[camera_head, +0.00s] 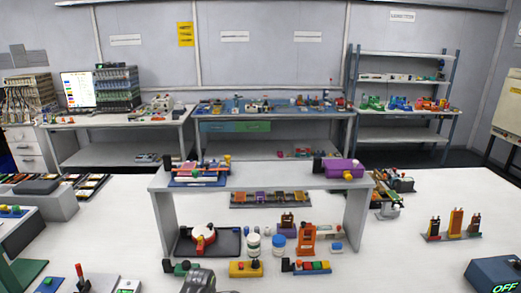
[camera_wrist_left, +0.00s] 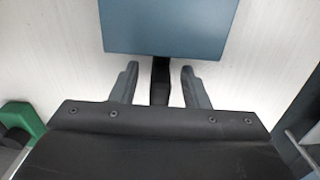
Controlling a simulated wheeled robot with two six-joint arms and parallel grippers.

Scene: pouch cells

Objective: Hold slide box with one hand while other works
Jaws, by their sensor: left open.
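In the left wrist view my left gripper (camera_wrist_left: 160,78) is open, its two grey fingers apart. A dark, narrow stub (camera_wrist_left: 160,80) lies between the fingers, with a gap on each side. It runs up to a flat blue-grey block (camera_wrist_left: 168,28) just beyond the fingertips, cut off by the top edge. I cannot tell whether this block is the slide box. In the head view I cannot clearly make out either gripper; a dark grey form (camera_head: 198,281) at the bottom edge is too cut off to name.
A raised shelf (camera_head: 255,178) stands mid-table, with small jars (camera_head: 253,243) and colored blocks under and before it. A blue box marked OFF (camera_head: 493,275) is at the right front. A green part (camera_wrist_left: 22,122) lies left of my left gripper.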

